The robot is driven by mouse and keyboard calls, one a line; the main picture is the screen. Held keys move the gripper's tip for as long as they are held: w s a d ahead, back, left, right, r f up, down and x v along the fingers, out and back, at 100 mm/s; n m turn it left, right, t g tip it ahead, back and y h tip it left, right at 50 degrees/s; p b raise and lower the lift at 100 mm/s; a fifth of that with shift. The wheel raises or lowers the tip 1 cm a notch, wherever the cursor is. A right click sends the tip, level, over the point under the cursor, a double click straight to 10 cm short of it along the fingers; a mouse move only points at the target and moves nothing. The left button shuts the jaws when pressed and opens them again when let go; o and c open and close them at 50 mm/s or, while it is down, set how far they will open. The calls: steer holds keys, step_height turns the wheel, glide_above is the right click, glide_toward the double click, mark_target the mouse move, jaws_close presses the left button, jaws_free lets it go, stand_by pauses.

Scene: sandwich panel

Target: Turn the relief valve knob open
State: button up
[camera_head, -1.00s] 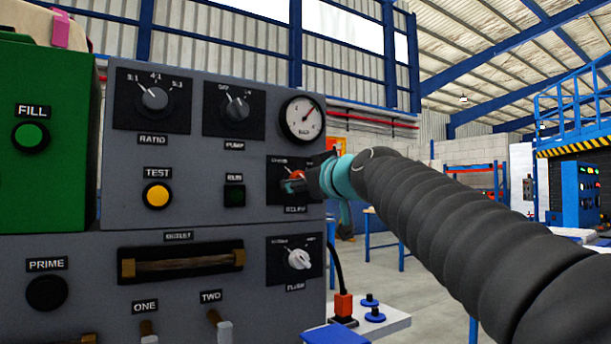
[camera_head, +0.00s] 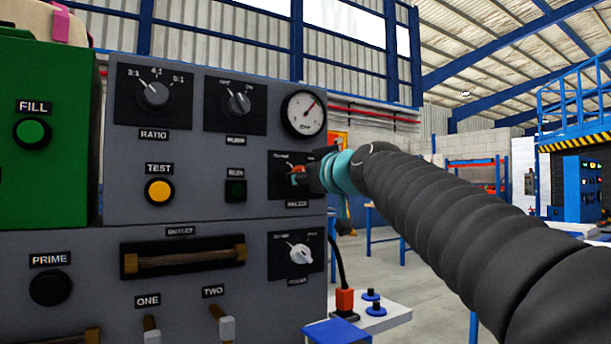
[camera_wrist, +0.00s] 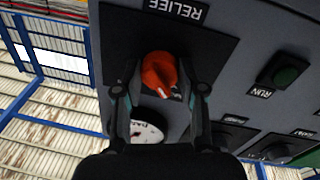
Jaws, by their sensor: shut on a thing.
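The relief valve knob (camera_wrist: 159,72) is orange-red and sits on a black plate (camera_wrist: 215,45) labelled RELIEF, seen upside down in the wrist view. In the head view the knob (camera_head: 297,174) shows only in part, at the right edge of the grey panel, with my gripper in front of it. My gripper (camera_wrist: 160,85) is shut on the knob, one finger on each side of it. A white pointer mark shows on the knob's lower side in the wrist view. The exact angle against the scale is hard to read.
The pressure gauge (camera_head: 304,114) is just above the relief plate, and the white flush knob (camera_head: 300,254) is below. The green RUN button (camera_head: 235,191) is to the left.

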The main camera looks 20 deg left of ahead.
steer(key=m+p, duration=0.1)
steer(key=m, duration=0.3)
steer(key=shift+r+m+p, duration=0.1)
steer(key=shift+m+p, duration=0.2)
steer(key=m+p, duration=0.1)
steer(key=m, duration=0.3)
steer(key=shift+g, duration=0.4)
steer(key=m+p, duration=0.2)
steer(key=m, duration=0.2)
steer(key=shift+g, duration=0.3)
steer(key=shift+m+p, duration=0.45)
steer(key=shift+m, duration=1.35)
steer(key=o, duration=1.2)
steer(key=shift+c, duration=0.2)
steer(key=shift+d, duration=0.1)
steer(key=v, duration=1.2)
